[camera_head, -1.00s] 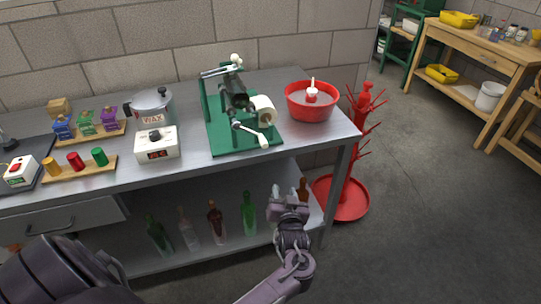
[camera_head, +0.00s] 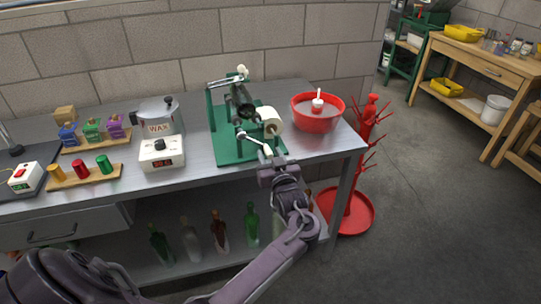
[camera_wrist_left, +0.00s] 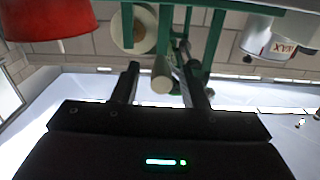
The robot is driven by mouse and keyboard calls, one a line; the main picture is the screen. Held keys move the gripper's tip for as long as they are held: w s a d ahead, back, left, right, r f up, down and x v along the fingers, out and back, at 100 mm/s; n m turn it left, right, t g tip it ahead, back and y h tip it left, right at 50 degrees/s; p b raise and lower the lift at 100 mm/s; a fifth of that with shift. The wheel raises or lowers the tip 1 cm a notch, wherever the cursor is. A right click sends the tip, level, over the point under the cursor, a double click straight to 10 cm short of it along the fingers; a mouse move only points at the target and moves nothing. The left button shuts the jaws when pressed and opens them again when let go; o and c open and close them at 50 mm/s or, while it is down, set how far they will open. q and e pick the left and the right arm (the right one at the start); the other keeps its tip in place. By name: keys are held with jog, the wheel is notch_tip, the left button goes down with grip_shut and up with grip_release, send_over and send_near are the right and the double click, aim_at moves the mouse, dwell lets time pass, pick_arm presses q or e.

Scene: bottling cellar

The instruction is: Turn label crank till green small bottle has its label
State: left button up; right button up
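The green labeller (camera_head: 222,150) stands on the steel bench with a dark green bottle (camera_head: 241,103) lying in it. I cannot see a label on that bottle. A white label roll (camera_head: 270,121) sits at its right side. The label crank (camera_head: 252,138) points toward me, with a pale handle at its end. My left gripper (camera_head: 270,162) is at the bench's front edge, at the crank handle. In the left wrist view the open fingers (camera_wrist_left: 166,82) stand on either side of the pale handle (camera_wrist_left: 162,75), with gaps showing beside it. My right gripper is out of view.
A red bowl (camera_head: 318,118) stands right of the labeller, and a red bottle tree (camera_head: 350,200) stands beyond the bench end. The wax pot (camera_head: 157,115) and a white control box (camera_head: 162,154) are to the left. Several bottles, including a green one (camera_head: 252,222), stand on the lower shelf.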

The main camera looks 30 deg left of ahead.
pick_arm(q)
grip_shut()
jog(key=shift+s+a+f, duration=0.1)
dwell(0.4)
